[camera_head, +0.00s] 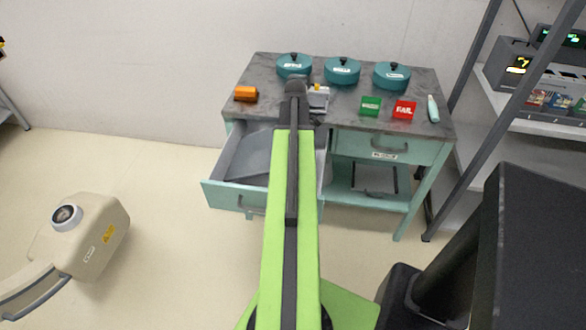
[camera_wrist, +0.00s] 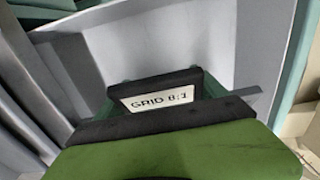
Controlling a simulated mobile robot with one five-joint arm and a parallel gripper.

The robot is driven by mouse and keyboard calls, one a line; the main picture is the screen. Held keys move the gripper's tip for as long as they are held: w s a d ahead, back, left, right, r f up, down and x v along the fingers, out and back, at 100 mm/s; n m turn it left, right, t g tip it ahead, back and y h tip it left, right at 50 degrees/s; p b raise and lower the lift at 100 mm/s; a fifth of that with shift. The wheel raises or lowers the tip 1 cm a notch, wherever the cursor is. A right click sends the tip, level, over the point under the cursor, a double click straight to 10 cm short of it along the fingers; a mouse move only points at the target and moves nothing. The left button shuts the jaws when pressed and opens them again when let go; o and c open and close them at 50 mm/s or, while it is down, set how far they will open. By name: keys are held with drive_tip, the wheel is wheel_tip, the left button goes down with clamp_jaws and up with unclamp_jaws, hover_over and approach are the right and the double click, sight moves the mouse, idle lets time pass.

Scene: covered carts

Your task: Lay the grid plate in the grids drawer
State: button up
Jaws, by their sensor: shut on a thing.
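The grid plate's end, with a white label reading "GRID 8:1" (camera_wrist: 158,98), shows between dark jaws in the wrist view. My gripper (camera_wrist: 160,108) is shut on it. How far the plate extends beyond the label is unclear against the grey surfaces behind. The open drawer (camera_head: 236,198) stands pulled out at the left of the teal cart, with grey walls and a teal front. In the wrist view, grey drawer walls (camera_wrist: 270,45) surround the held end. In the head view my arm hides the gripper and the drawer's right part.
The cart top (camera_head: 300,120) bears several teal lidded pots (camera_head: 342,71), an orange block (camera_head: 245,93), a green card (camera_head: 370,105) and a red "FAIL" card (camera_head: 404,110). A shut drawer (camera_head: 400,148) is at right, above a shelf with a dark frame (camera_head: 375,193). A beige machine (camera_head: 85,235) stands at left.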

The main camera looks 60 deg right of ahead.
wheel_tip(320, 180, down, 5)
drive_tip(key=b, duration=0.4)
drive_tip(key=shift+r+b, duration=0.15)
drive_tip(key=shift+b, duration=0.25)
drive_tip(key=shift+r, duration=0.25)
drive_tip(key=shift+f, duration=0.15)
drive_tip(key=o, duration=1.9)
drive_tip(key=shift+o, duration=0.2)
wheel_tip(320, 180, up, 13)
drive_tip(key=p, duration=1.2)
drive_tip(key=shift+f+p, duration=0.2)
drive_tip(key=shift+p, duration=0.2)
drive_tip(key=shift+f, duration=0.15)
